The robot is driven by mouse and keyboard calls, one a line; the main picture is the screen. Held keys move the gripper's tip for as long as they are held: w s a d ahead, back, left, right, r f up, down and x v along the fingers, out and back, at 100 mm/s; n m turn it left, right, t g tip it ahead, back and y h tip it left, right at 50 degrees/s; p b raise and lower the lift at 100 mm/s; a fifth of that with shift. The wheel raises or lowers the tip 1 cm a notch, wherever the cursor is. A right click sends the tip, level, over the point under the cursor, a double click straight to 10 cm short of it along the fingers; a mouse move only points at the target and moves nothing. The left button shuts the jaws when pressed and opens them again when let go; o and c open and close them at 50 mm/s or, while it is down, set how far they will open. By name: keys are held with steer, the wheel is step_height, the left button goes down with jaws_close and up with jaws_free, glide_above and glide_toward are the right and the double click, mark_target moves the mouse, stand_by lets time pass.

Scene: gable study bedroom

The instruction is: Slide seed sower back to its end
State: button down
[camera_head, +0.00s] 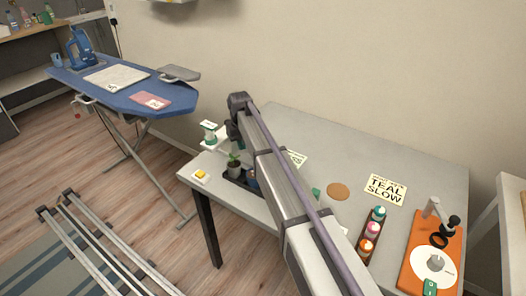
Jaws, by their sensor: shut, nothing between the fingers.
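I cannot pick out the seed sower with certainty. A small green-and-white device (209,132) stands upright at the far left end of the grey table (300,122), and it may be the sower. The arm also covers part of the dark tray (240,180) around the plant.
A yellow-and-white block (201,175) lies at the table's left edge. A cork disc (338,191), a "TEAL SLOW" card (384,189), a bottle rack (370,238) and an orange board (415,255) with a white dial occupy the right. The back middle is clear. A blue ironing board (120,98) stands left.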

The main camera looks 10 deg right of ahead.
steer(key=shift+w+a, duration=0.2)
steer(key=shift+a, duration=0.1)
steer(key=shift+s+d, duration=0.9)
steer(key=shift+d, duration=0.1)
step_height(320, 180, up, 12)
steer(key=p, duration=1.2)
steer(key=s+d+m, duration=0.1)
steer(key=s+d, duration=0.3)
steer(key=s, duration=0.7)
steer(key=s+d+m, duration=0.1)
steer(key=s+d, duration=0.3)
steer(key=s, duration=0.6)
steer(key=s+d+m, duration=0.1)
steer(key=s+d, duration=0.3)
steer(key=s, duration=0.7)
steer(key=shift+s+d+m, duration=0.35)
steer(key=shift+d+m, duration=0.05)
